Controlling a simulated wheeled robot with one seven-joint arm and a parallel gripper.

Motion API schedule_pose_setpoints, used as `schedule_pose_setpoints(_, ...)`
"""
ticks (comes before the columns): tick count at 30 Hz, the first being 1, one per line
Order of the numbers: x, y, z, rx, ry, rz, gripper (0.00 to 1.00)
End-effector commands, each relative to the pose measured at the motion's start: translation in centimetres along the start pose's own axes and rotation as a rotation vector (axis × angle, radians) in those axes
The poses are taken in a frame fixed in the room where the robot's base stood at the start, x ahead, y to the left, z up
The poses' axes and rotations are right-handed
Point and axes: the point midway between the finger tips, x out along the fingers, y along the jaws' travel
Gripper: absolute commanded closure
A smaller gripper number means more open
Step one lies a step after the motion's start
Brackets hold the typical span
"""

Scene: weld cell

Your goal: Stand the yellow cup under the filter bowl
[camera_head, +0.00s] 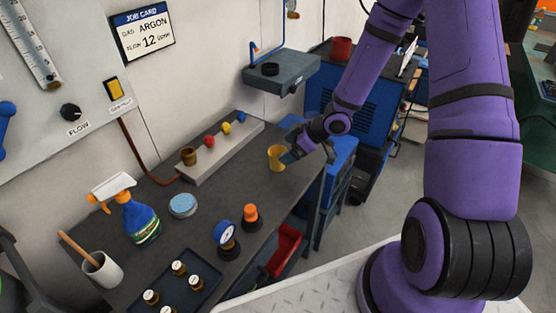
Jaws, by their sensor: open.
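The yellow cup (276,158) stands upright near the right end of the dark bench, flared at the top and narrower in the middle. My gripper (291,155) is open just to its right, with its fingertips close to the cup's side. I cannot tell whether the fingers touch the cup or reach around it. No part is clearly recognisable as the filter bowl. A grey wall unit (283,73) with a black ring on top and a blue pipe is mounted above and behind the cup.
A grey manifold block (222,155) with brass, red, yellow and blue fittings lies along the wall. A spray bottle (139,220), round tin (183,205), gauge (226,236) and orange-topped item (251,217) stand on the left. The bench (236,180) is clear left of the cup.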

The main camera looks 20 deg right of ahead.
Motion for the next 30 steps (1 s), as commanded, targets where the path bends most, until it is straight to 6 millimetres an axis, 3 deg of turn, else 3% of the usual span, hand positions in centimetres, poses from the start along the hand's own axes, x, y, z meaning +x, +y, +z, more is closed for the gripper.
schedule_pose_setpoints(15, 5.3, 0.1, 0.3, 0.000, -0.002, 0.000, 0.09)
schedule_pose_setpoints(23, 5.5, 0.1, 0.3, 0.001, -0.001, 0.002, 0.09)
schedule_pose_setpoints(30, 5.5, 0.1, 0.3, 0.000, -0.001, 0.002, 0.59)
